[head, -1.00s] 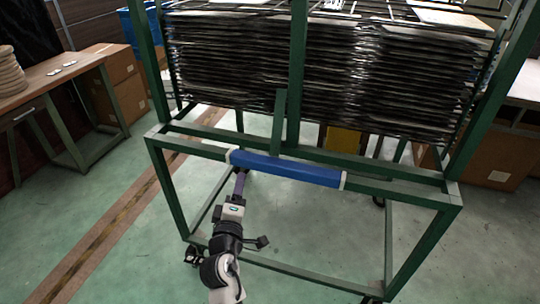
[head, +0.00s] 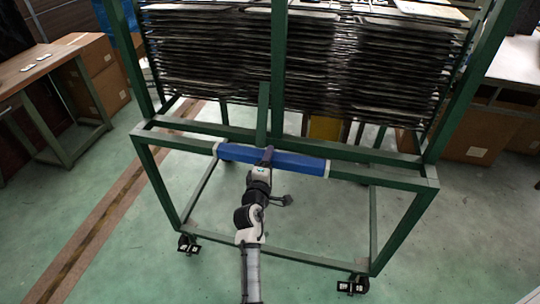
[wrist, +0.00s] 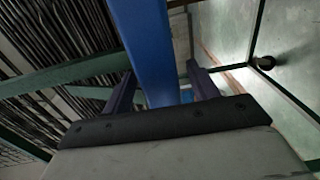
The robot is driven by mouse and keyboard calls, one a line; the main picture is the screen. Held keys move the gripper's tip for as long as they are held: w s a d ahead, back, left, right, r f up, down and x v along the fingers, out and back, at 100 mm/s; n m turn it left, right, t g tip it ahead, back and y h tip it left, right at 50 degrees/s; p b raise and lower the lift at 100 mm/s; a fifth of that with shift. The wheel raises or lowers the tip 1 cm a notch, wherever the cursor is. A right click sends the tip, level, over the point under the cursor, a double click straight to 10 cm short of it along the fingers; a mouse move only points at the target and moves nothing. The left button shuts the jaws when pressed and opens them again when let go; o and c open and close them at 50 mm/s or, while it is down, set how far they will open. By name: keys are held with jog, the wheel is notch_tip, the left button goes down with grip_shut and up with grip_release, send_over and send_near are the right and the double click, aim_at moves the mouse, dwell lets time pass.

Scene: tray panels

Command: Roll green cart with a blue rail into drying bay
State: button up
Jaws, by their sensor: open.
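The green cart (head: 305,261) is a tall metal frame on casters, loaded with a stack of dark trays or panels (head: 215,60). The blue rail (head: 305,164) is a sleeve with white ends on its near crossbar. My gripper (head: 268,155) is at the middle of the rail in the head view. In the wrist view the blue rail (wrist: 143,30) runs between the two open dark purple fingers of my gripper (wrist: 162,82). The fingers lie on either side of it; whether they touch it is unclear. I cannot make out the drying bay.
A workbench (head: 45,72) and cardboard boxes (head: 108,88) stand at the left. A white-topped table (head: 518,62) with a box (head: 470,138) under it is at the right. A brown floor strip (head: 105,215) runs along the left. Open floor lies around the cart's near side.

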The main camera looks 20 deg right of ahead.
jog(key=shift+w+d, duration=0.4)
jog(key=shift+w, duration=0.2)
grip_shut()
